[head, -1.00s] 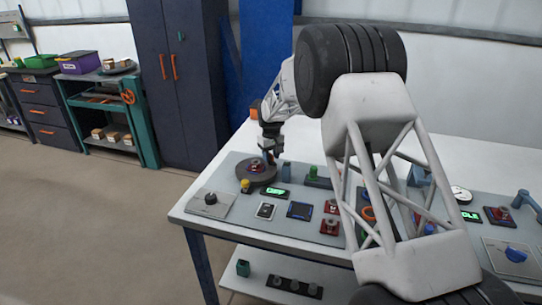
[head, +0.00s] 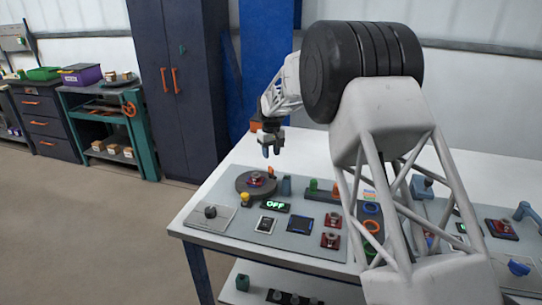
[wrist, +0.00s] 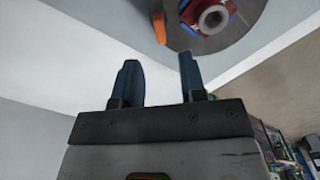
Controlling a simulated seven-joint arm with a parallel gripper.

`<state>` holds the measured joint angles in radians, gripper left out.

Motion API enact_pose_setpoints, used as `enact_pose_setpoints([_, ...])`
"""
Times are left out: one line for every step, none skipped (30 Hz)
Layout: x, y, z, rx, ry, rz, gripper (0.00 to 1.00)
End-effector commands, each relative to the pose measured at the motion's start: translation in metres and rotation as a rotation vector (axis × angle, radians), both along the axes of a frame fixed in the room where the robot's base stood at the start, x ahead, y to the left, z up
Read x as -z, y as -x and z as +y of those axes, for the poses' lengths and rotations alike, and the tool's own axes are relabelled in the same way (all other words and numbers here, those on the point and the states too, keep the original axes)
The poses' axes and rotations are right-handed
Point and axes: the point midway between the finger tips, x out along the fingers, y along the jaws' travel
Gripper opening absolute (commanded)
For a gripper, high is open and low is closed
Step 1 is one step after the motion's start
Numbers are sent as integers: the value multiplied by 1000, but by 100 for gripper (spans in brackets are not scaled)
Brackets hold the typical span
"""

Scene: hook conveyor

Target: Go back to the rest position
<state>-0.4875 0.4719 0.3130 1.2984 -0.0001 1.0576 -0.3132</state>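My gripper (head: 271,149) hangs in the air above the back left part of the white table (head: 305,150), behind the round grey turntable. In the wrist view, my gripper (wrist: 158,80) has its two blue fingers apart with nothing between them. The turntable (head: 243,187) carries a red part with a light ring on top (head: 256,179); this red part also shows at the upper right of the wrist view (wrist: 212,18). My gripper is apart from both. My own arm hides the middle right of the table.
A grey panel holds a green "OFF" display (head: 276,206), a knob box (head: 210,212), a yellow button (head: 245,198) and red fixtures (head: 330,240). A blue-grey post (head: 286,185) stands beside the turntable. The table's back left is clear. A dark cabinet (head: 175,90) stands behind left.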

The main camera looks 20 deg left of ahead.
Motion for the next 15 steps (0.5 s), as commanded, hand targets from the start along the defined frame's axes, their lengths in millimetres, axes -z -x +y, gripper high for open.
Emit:
enact_pose_setpoints([0, 0, 0, 0, 0, 0, 38])
enact_pose_setpoints([0, 0, 0, 0, 0, 0, 38])
enact_pose_setpoints([0, 0, 0, 0, 0, 0, 38])
enact_pose_setpoints([0, 0, 0, 0, 0, 0, 38])
enact_pose_setpoints([0, 0, 0, 0, 0, 0, 38])
enact_pose_setpoints([0, 0, 0, 0, 0, 0, 38])
enact_pose_setpoints([0, 0, 0, 0, 0, 0, 38])
enact_pose_setpoints([0, 0, 0, 0, 0, 0, 38])
enact_pose_setpoints([-1, 0, -1, 1, 0, 0, 38])
enact_pose_setpoints([-2, 1, -2, 2, -1, -1, 38])
enact_pose_setpoints([-3, 1, -3, 4, -1, -1, 38])
enact_pose_setpoints([-5, 2, -5, 6, -1, -2, 38])
enact_pose_setpoints([-7, 3, -8, 9, -1, -3, 38])
enact_pose_setpoints([-10, 4, -10, 12, -1, -4, 38])
enact_pose_setpoints([-14, 5, -15, 17, -3, -6, 38])
